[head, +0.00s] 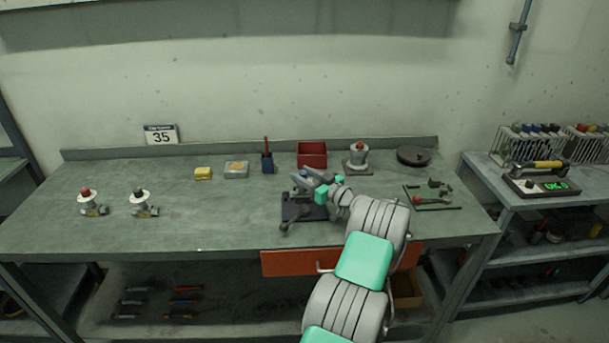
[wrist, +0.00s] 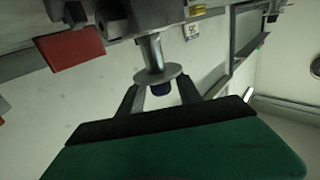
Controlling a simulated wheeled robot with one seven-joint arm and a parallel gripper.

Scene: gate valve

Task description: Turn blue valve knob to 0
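The blue valve knob (wrist: 161,88) shows in the wrist view as a small dark blue cap below a round grey flange (wrist: 157,77) on a metal stem. In the head view a bit of blue (head: 303,173) shows at the gripper, over a dark base plate (head: 294,207) on the bench; my gripper and wrist hide much of the valve. My gripper (wrist: 158,88) has one finger on each side of the knob, with visible gaps between fingers and knob. In the head view the gripper (head: 308,178) is at the valve. I cannot read any scale on the knob.
Two small valves, one red-topped (head: 85,193) and one dark-topped (head: 139,194), stand on the left of the bench. A red bin (head: 312,154), a blue holder (head: 267,164) and another valve (head: 358,157) stand behind. A sign (head: 161,134) reads 35.

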